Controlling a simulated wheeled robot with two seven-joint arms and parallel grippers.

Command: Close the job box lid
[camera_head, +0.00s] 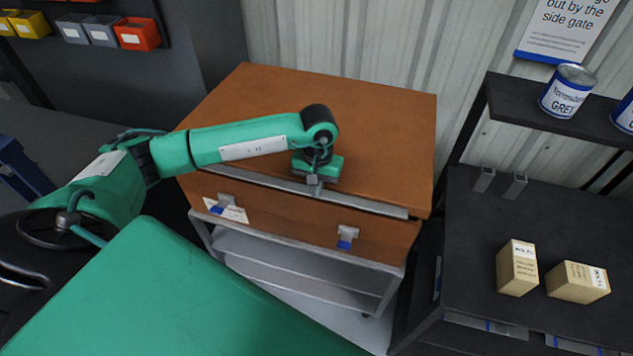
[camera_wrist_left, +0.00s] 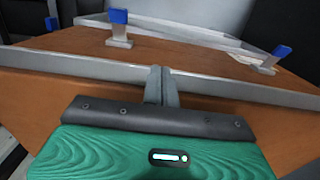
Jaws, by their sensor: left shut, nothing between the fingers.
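The job box is orange-brown, with a front wall (camera_head: 290,222) carrying two blue-tipped latches (camera_head: 347,237). Its lid (camera_head: 370,125) lies over the box, flat or nearly so. A grey metal strip (camera_head: 370,203) runs along the lid's front edge. A dark line shows under the lid near the front right corner; I cannot tell whether the lid is fully seated. My left gripper (camera_head: 314,189) is shut and empty, with its fingertips at the middle of the strip. In the left wrist view the fingers (camera_wrist_left: 161,86) overlap the strip (camera_wrist_left: 230,88), and both latches (camera_wrist_left: 119,30) show. My right gripper is out of view.
The box stands on a grey metal frame (camera_head: 300,272) by a corrugated wall. To the right, a dark shelf unit (camera_head: 465,260) holds two cartons (camera_head: 517,268) and, above, paint tins (camera_head: 567,92). Colored bins (camera_head: 137,34) hang at the upper left.

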